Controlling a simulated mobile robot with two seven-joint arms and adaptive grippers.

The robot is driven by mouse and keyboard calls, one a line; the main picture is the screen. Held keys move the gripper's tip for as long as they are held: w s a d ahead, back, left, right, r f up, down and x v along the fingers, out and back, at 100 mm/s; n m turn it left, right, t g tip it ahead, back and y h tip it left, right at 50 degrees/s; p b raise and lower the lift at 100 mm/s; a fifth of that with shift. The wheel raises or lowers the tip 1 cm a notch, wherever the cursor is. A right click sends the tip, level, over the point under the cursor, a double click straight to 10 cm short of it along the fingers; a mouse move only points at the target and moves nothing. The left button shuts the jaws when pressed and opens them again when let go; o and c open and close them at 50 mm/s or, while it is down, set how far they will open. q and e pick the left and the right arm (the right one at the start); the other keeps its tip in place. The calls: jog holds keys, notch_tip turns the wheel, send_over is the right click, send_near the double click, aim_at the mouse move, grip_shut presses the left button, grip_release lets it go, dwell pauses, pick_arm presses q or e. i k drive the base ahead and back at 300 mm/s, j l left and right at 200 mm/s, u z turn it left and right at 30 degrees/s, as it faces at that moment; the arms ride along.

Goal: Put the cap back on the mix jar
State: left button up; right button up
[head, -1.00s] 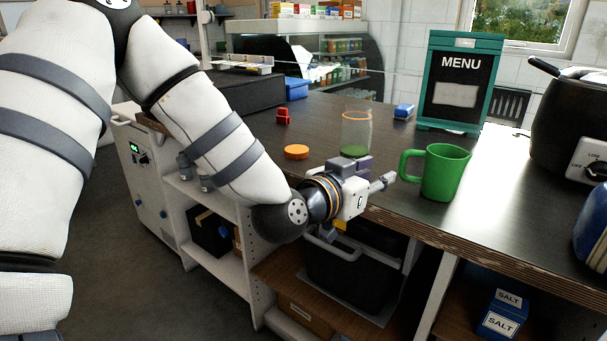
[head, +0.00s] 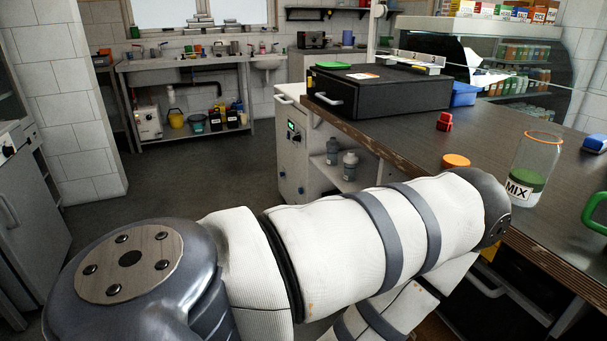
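The mix jar (head: 536,165) stands upright on the dark counter at the right. It is clear, has a MIX label, an orange ring at its open top and green contents low inside. An orange cap (head: 455,159) lies on the counter to the left of the jar, apart from it; its lower edge is close to my arm's outline. My arm crosses the lower middle of the view, with its elbow in front of the counter edge by the jar. Neither of my grippers shows in this view.
A red object (head: 444,121) stands behind the cap. Bare counter lies between the cap and jar.

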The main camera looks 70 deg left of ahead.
aim_at(537, 154)
jog(key=u, duration=1.25)
